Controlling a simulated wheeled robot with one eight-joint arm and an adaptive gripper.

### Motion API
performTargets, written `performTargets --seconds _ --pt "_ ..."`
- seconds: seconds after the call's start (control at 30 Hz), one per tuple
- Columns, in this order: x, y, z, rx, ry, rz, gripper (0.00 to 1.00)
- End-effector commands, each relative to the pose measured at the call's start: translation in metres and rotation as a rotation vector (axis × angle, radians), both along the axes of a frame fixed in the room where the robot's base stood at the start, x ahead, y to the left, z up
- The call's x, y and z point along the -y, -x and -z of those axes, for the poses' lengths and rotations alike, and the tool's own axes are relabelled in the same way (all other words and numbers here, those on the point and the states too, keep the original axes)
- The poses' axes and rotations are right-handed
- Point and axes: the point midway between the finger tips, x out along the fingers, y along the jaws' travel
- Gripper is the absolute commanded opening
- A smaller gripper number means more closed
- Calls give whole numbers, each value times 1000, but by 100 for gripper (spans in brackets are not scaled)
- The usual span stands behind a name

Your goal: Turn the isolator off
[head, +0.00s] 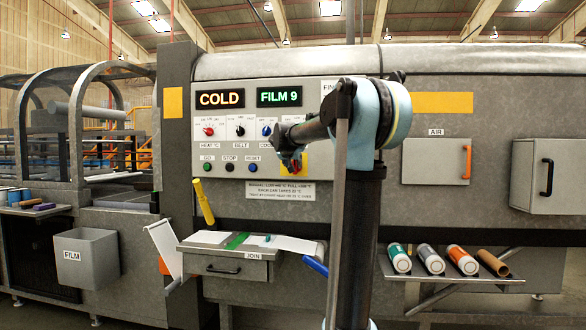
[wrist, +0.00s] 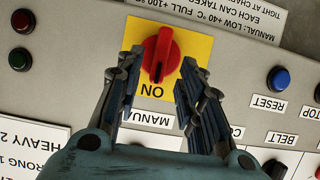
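The isolator is a red rotary knob (wrist: 160,56) on a yellow plate (wrist: 195,42), seen upside down in the wrist view. Its handle lies roughly along the line towards the printed word ON. My gripper (wrist: 161,62) is open, with one finger on each side of the knob. Gaps show between both fingers and the knob, and I cannot tell how deep the tips reach. In the head view my arm mostly hides the isolator; a strip of its yellow plate (head: 305,157) shows.
The panel also carries a blue RESET button (wrist: 279,79), a dark red button (wrist: 22,20) and a green button (wrist: 20,59) close to the isolator. In the head view, knobs for heat (head: 208,131) and belt (head: 240,131) sit left of my arm. A join table (head: 225,265) juts out below.

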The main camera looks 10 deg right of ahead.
Motion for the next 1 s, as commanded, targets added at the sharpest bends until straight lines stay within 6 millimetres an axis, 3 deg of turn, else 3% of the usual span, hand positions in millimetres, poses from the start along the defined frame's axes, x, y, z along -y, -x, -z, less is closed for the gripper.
performTargets --seconds 0.3,0.67,0.83,1.0 --pt "9 -27 12 0 0 1 35" --pt "10 -30 14 0 0 0 35" --pt "10 -30 14 0 0 0 0" --pt "10 -30 14 -1 0 0 0"
